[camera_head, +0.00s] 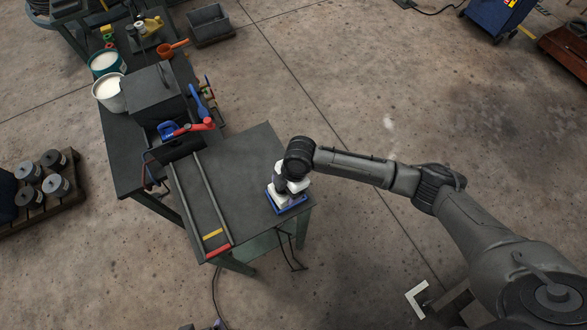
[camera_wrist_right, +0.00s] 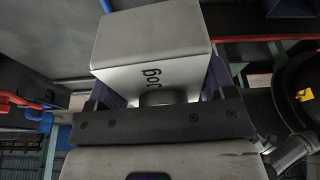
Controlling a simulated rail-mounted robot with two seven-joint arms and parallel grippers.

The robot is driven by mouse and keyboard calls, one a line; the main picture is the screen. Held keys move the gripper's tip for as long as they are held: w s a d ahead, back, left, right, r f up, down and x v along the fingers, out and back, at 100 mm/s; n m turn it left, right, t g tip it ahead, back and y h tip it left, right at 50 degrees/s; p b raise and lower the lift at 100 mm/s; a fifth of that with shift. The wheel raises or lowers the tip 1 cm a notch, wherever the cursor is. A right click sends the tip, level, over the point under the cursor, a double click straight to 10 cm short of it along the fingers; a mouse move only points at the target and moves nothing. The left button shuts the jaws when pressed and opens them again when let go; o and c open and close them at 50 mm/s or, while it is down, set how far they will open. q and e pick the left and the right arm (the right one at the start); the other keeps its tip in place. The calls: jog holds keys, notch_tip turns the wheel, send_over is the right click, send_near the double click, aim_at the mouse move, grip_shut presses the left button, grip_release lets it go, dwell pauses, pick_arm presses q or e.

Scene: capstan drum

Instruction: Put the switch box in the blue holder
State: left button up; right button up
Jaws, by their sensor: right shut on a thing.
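The switch box is a pale white box with the black word "jog" on it; it fills the upper middle of the wrist view (camera_wrist_right: 150,45). My right gripper (camera_wrist_right: 155,92) is shut on it, with purple-grey finger pads showing at both sides. In the head view the gripper (camera_head: 289,185) points down at the right front corner of the table. The blue holder (camera_head: 293,209) lies there as a blue rim, directly under the gripper. The box is at or just above this rim; I cannot tell whether it rests inside. My left gripper is not in view.
The dark table (camera_head: 240,160) carries two long rails on its left side, with a yellow and a red bar (camera_head: 219,251) at the front. A bench with a grey box (camera_head: 150,88), white buckets and tools stands behind. The table's middle is clear.

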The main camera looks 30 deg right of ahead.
jog(key=shift+w+d+f+m, duration=0.2)
jog(key=shift+w+m, duration=0.05)
jog(key=shift+w, duration=0.25)
jog(key=shift+w+d+f+m, duration=0.15)
jog(key=shift+w+m, duration=0.1)
jog(key=shift+w, duration=0.25)
jog(key=shift+w+a, duration=0.1)
jog(key=shift+w, duration=0.05)
jog(key=shift+f+h+b, duration=0.3)
jog(key=shift+f+b, duration=0.05)
jog(key=shift+b, duration=0.05)
jog(key=b+x, duration=0.2)
jog(key=b, duration=0.1)
jog(key=d+b+x, duration=0.1)
jog(key=b+x, duration=0.2)
jog(key=shift+f, duration=0.55)
jog(key=shift+d+f+b, duration=0.1)
jog(key=shift+f+b, duration=0.4)
jog(key=shift+f, duration=0.1)
jog(key=shift+f, duration=0.15)
